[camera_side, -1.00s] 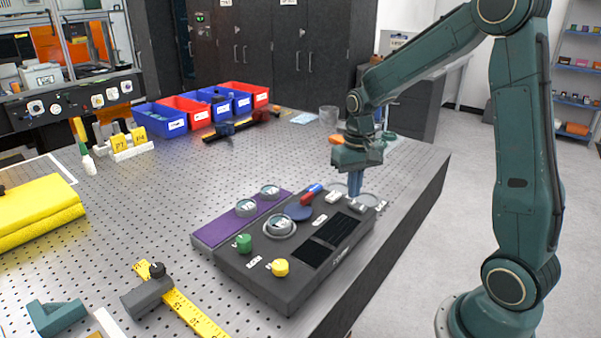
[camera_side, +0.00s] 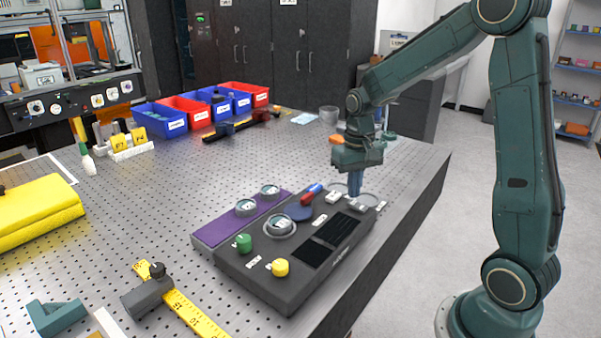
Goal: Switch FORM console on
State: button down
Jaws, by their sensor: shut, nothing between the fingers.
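The dark grey console (camera_side: 262,285) lies on the perforated table near its right edge. On it are a green knob (camera_side: 244,243), a yellow knob (camera_side: 280,267), a round dial (camera_side: 280,226), dark display panels (camera_side: 330,236) and small pale switches (camera_side: 333,197) at its far right end. My gripper (camera_side: 355,192) points straight down over that far right end, shut and empty. Its fingertips are at or just above a small switch (camera_side: 358,207) there. I cannot tell whether they touch it. The labels are too small to read.
A purple plate (camera_side: 215,232) with round pieces lies along the console's left side. A red and blue piece (camera_side: 311,193) lies by the console's far edge. Blue and red bins (camera_side: 205,110) stand at the back. A yellow ruler (camera_side: 193,314) lies in front. The table's middle is clear.

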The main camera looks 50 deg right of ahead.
aim_at(353, 204)
jog(key=shift+f, duration=1)
dwell(1.4)
jog(key=shift+r, duration=3.55)
jog(key=s+a+r+n+t, duration=0.2)
jog(key=s+a+r+n, duration=0.1)
jog(key=s+a, duration=0.3)
jog(key=s+a+r+n+t, duration=0.3)
jog(key=s+a, duration=0.4)
jog(key=s, duration=0.4)
jog(key=shift+r+t, duration=0.3)
jog(key=shift+r, duration=0.55)
